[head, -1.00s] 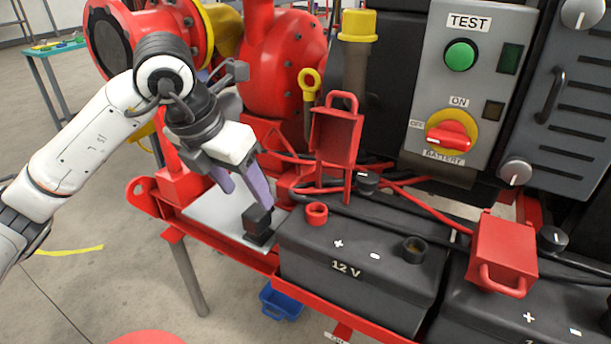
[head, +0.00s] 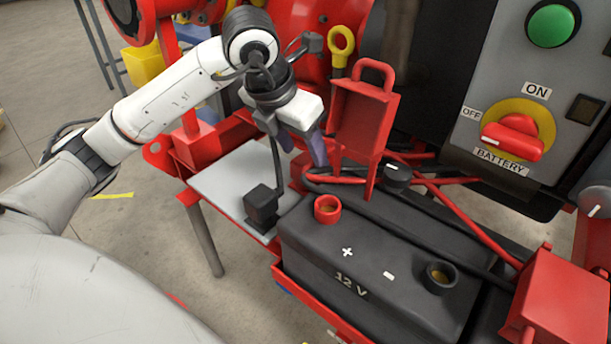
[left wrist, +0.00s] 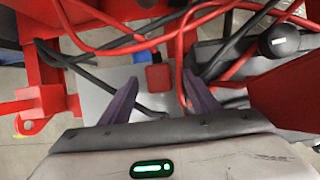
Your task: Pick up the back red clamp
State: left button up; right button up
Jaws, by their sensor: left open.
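The back red clamp (left wrist: 158,77) shows in the left wrist view as a small red block over the grey plate (left wrist: 105,95), with a red cable beyond it. It lies between the fingertips in that picture, with a gap on both sides. In the head view my left gripper (head: 304,152) hides most or all of that spot. The gripper is open, purple fingers pointing down, behind the black clamp (head: 262,207), which stands on the plate's front part. I cannot tell how far the fingertips are above the red clamp. My right gripper is out of view.
An upright red cover with a handle (head: 365,115) stands close right of the gripper. The black 12 V battery (head: 330,240) is in front of it. Red and black cables (left wrist: 130,42) run around the fingers. A switch panel (head: 490,90) stands at the right.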

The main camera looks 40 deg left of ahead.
aim_at(305, 159)
pick_arm(q)
jog(key=x, duration=0.4)
jog(key=shift+s+a+b, duration=0.15)
jog(key=shift+b, duration=0.25)
jog(key=shift+f, duration=0.1)
jog(key=c, duration=1.3)
jog(key=shift+c, duration=0.2)
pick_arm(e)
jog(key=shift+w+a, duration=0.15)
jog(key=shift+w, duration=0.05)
